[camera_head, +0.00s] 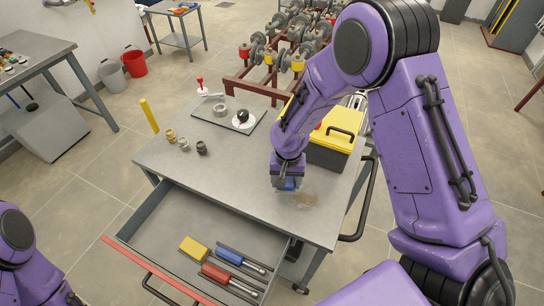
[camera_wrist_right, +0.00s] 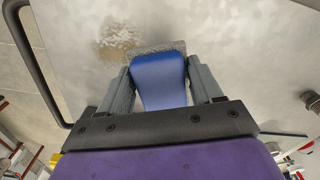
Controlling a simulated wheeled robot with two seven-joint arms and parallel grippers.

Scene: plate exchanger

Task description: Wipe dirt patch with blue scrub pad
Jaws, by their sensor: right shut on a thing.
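The blue scrub pad (camera_wrist_right: 160,80) with a grey scrubbing edge is between the fingers of my right gripper (camera_wrist_right: 162,85), which is shut on it. In the head view my right gripper (camera_head: 288,180) points down at the cart top, with the blue pad (camera_head: 288,184) at or just above the surface; I cannot tell if it touches. The brownish dirt patch (camera_head: 305,200) lies on the cart top just right of the pad. In the wrist view the dirt patch (camera_wrist_right: 118,38) is beyond the pad, to its upper left. My left gripper is out of view.
The grey cart (camera_head: 240,160) has an open drawer (camera_head: 160,222) holding a yellow block (camera_head: 194,250) and red and blue handled tools. A yellow-black toolbox (camera_head: 330,148) stands behind the gripper. A dark tray (camera_head: 215,116) and several small fittings (camera_head: 184,144) are farther left.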

